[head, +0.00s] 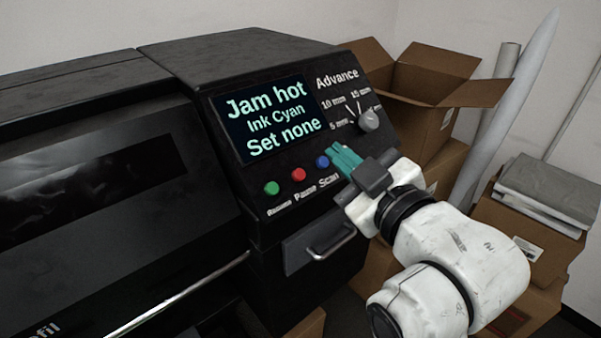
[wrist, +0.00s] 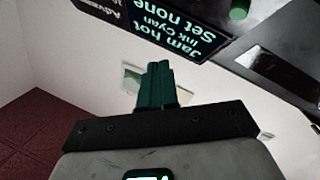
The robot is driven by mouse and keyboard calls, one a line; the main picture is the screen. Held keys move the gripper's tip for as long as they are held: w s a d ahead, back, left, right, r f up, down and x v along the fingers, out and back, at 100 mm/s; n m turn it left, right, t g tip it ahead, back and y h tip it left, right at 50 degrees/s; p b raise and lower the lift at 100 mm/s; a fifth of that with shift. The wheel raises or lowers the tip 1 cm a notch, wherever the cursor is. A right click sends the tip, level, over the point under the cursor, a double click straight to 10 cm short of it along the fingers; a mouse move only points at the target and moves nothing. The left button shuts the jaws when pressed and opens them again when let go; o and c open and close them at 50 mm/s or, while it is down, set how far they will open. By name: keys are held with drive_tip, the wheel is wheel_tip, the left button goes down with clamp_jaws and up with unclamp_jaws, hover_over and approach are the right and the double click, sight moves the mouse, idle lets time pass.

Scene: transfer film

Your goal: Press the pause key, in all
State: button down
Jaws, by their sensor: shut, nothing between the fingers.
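The red key (head: 299,174), labelled Pause, sits on the sloped black control panel, between the green key (head: 271,188), labelled Resume, and the blue key (head: 322,162), labelled Scan. The display (head: 270,118) reads "Jam hot, Ink Cyan, Set none". My gripper (head: 342,157) is shut and empty, its teal fingers just right of the blue key in the head view. Whether they touch the panel is unclear. In the wrist view the shut fingers (wrist: 157,82) point toward the upside-down display (wrist: 160,35); a green key (wrist: 238,11) shows beside it, and the red key is not visible.
A drawer with a metal handle (head: 331,243) is below the keys. Cardboard boxes (head: 440,80) and paper rolls (head: 512,110) stand to the right of the machine.

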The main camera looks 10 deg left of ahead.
sight(299, 175)
drive_tip(key=shift+w+a+f+b, duration=0.6)
drive_tip(key=shift+a+f+b, duration=0.15)
drive_tip(key=shift+f, duration=0.25)
drive_tip(key=shift+w+a+f+b, duration=0.65)
drive_tip(key=shift+a+f, duration=0.2)
drive_tip(key=shift+f, duration=0.15)
drive_tip(key=shift+w+a+f+b, duration=0.6)
drive_tip(key=shift+a+f+b, duration=0.15)
drive_tip(key=shift+f, duration=0.25)
drive_tip(key=shift+f, duration=0.1)
drive_tip(key=shift+w+a+f, duration=0.2)
drive_tip(key=shift+a, duration=0.05)
drive_tip(key=shift+w+a+f+b, duration=0.2)
drive_tip(key=shift+a+f+b, duration=0.1)
drive_tip(key=shift+f+b, duration=0.1)
idle(0.7)
drive_tip(key=shift+r, duration=0.1)
drive_tip(key=shift+s+d+r+p, duration=0.4)
drive_tip(key=shift+d+r+p, duration=0.15)
idle(0.3)
